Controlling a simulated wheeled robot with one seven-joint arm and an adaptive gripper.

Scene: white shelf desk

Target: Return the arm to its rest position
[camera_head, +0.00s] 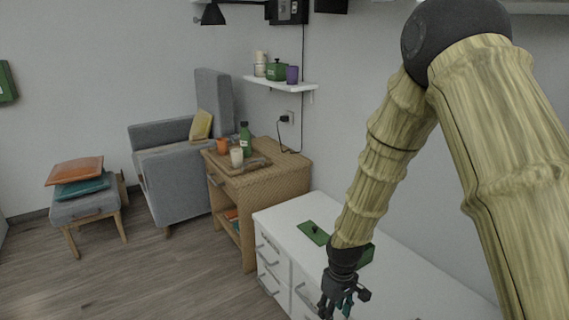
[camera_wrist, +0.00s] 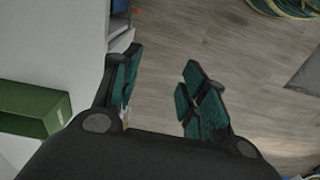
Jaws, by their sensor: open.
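My gripper (camera_head: 342,298) hangs below my arm over the front edge of the white drawer desk (camera_head: 288,212), pointing down. In the wrist view its two green-padded fingers (camera_wrist: 160,92) are spread apart with nothing between them. Wooden floor shows beyond the fingertips.
A flat green item (camera_head: 313,233) and a green box (camera_wrist: 32,108) are on the desk. A wicker cabinet (camera_head: 285,180) with a tray and bottle stands behind it. A grey armchair (camera_head: 165,170) and a stool (camera_head: 85,208) are further left. The floor (camera_head: 150,275) at left is clear.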

